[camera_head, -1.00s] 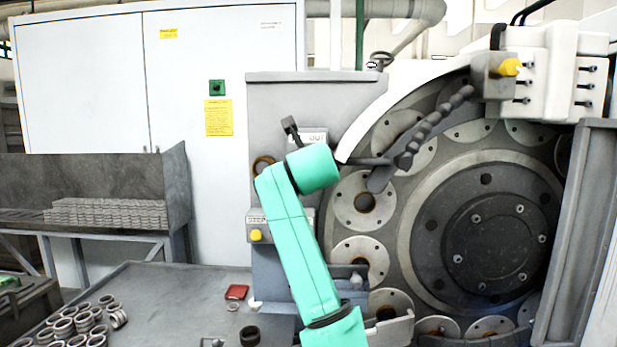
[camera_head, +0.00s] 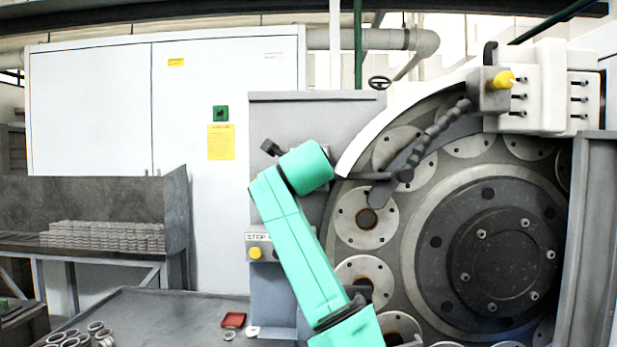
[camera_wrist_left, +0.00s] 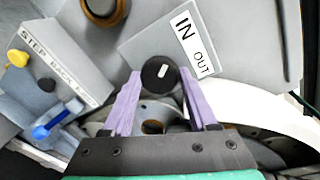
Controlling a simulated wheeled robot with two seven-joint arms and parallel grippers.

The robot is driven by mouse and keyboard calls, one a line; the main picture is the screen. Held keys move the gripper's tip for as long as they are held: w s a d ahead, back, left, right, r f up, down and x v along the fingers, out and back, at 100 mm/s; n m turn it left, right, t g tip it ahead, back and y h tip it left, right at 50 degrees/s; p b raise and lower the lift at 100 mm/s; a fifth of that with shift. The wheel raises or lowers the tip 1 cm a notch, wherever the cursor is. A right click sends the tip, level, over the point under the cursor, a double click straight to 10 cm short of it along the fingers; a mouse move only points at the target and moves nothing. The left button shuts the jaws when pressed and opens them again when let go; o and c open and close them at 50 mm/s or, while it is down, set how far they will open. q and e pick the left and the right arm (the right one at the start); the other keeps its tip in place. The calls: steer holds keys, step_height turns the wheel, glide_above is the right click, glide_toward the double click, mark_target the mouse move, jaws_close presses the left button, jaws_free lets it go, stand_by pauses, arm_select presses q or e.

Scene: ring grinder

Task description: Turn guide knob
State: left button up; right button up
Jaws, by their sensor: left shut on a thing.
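The guide knob (camera_wrist_left: 158,73) is a round black knob with a white mark. It sits in the left wrist view just beside the IN/OUT label (camera_wrist_left: 190,45) on the grey machine panel. My left gripper (camera_wrist_left: 161,82) has its two purple fingers at either side of the knob and is shut on it. In the head view my green left arm covers the knob and the gripper, so neither shows there. My right gripper is in neither view.
A panel with a yellow button (camera_head: 255,253) is left of my arm. The large ring disc (camera_head: 497,250) fills the right, with a segmented dark hose (camera_head: 425,145) above. A grey table (camera_head: 170,315) with metal rings (camera_head: 75,338) and a red tray (camera_head: 233,320) is below.

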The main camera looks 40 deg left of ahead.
arm_select(q)
steer(key=o, duration=1.4)
steer(key=shift+c, duration=0.2)
steer(key=shift+s, duration=0.1)
steer(key=b+v, duration=0.6)
steer(key=v, duration=0.8)
steer(key=shift+s+d+b, duration=0.15)
steer(key=shift+b, duration=0.15)
steer(key=shift+f, duration=0.1)
